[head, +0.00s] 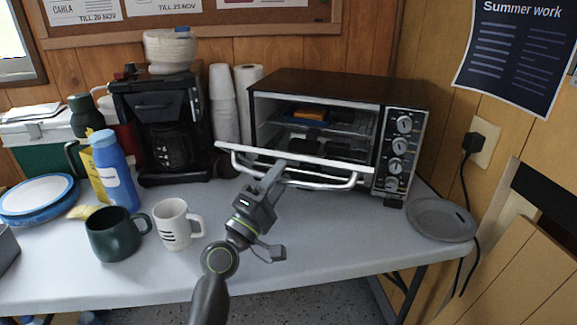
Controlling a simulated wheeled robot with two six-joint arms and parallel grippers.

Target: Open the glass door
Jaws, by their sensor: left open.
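The toaster oven (345,85) stands on the table against the wall. Its glass door (320,160) is hinged down and leans out toward me, well open, seen almost edge-on. The silver door handle (325,182) runs along the door's front. My left gripper (275,174) is open, with its fingertips at the left part of the handle. I cannot tell whether they touch it. Inside the oven, an orange item (305,114) and dark items show on the racks. My right gripper is not in view.
A white mug (173,226) and a dark green mug (113,236) stand left of my arm, near a blue bottle (115,172). A coffee maker (162,130) and stacked cups (223,108) are left of the oven. A grey plate (440,219) lies right.

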